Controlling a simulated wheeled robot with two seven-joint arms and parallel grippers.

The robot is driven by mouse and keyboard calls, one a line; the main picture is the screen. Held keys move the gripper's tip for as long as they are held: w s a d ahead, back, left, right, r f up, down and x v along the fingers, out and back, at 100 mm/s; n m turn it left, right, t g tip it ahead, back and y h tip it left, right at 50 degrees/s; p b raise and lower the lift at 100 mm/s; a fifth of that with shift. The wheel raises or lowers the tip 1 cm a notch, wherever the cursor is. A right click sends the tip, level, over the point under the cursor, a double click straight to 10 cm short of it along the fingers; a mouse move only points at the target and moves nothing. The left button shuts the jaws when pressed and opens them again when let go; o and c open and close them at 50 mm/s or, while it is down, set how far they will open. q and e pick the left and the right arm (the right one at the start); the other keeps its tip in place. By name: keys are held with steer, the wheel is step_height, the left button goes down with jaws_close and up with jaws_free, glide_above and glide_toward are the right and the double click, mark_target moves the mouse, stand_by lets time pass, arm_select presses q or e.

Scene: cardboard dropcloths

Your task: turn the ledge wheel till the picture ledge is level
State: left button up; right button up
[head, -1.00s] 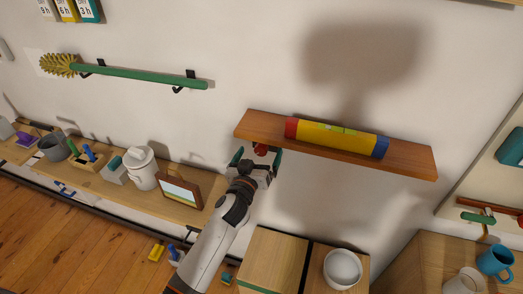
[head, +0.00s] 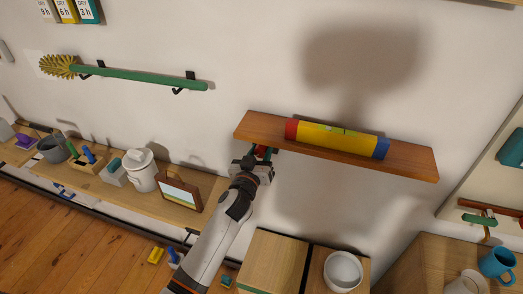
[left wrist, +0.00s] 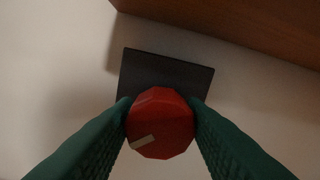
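The picture ledge (head: 410,160) is a brown wooden board on the wall; in the head view its right end shows lower than its left, though the view itself is tilted. On it lies a yellow tube (head: 330,138) with a red left end, a blue right end and a small green patch on top. The red ledge wheel (left wrist: 160,130) sits under the ledge's left part, in front of a dark square plate (left wrist: 165,70). My left gripper (head: 261,154) has its green fingers against both sides of the wheel in the left wrist view. My right gripper is out of view.
A green-handled brush (head: 140,76) hangs on the wall at upper left. A low shelf (head: 122,190) with a white canister, a framed picture and other items runs at left. Wooden boxes (head: 275,262) with a white bowl stand below the ledge.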

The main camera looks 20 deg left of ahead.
mark_target(260, 154)
arm_select(q)
steer(key=shift+c, duration=1.3)
steer(key=m, duration=0.5)
steer(key=o, duration=1.7)
steer(key=shift+s, duration=0.1)
steer(key=s+p, duration=0.1)
steer(key=s, duration=0.3)
steer(key=shift+s, duration=0.1)
steer(key=s, duration=0.2)
steer(key=shift+s+a+p, duration=0.1)
steer(key=shift+s+p, duration=0.25)
